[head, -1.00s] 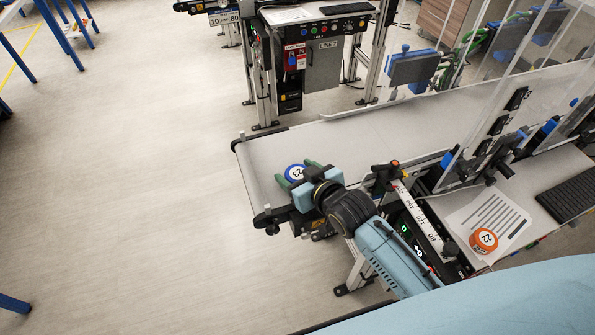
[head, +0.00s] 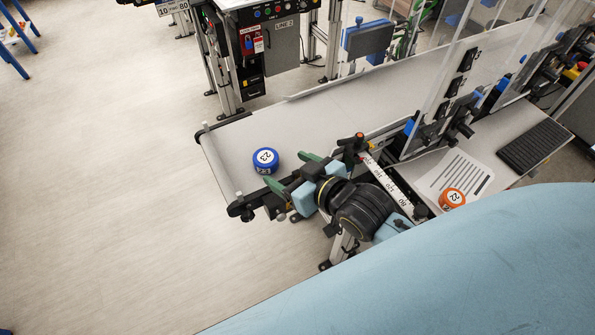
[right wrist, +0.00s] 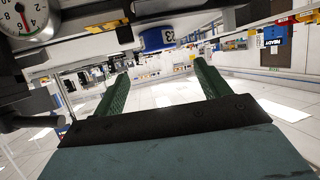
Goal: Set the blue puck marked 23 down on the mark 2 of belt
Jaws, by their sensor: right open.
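The blue puck marked 23 (head: 265,161) stands on the grey belt (head: 330,122) near its left end, in the head view. It also shows in the right wrist view (right wrist: 157,39), beyond and above the fingers. My right gripper (head: 288,170) is open and empty, its green fingers just to the right of the puck and apart from it. The fingers also show in the right wrist view (right wrist: 160,82). A white scale strip (head: 385,183) with printed numbers runs beside the belt. I cannot make out the mark 2. My left gripper is not in view.
An orange puck marked 22 (head: 452,198) is on the side table by a printed sheet (head: 455,175) and a black keyboard (head: 536,147). Clear panels and clamps line the belt's near side. A round dial (right wrist: 28,18) shows at the wrist view's top left.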

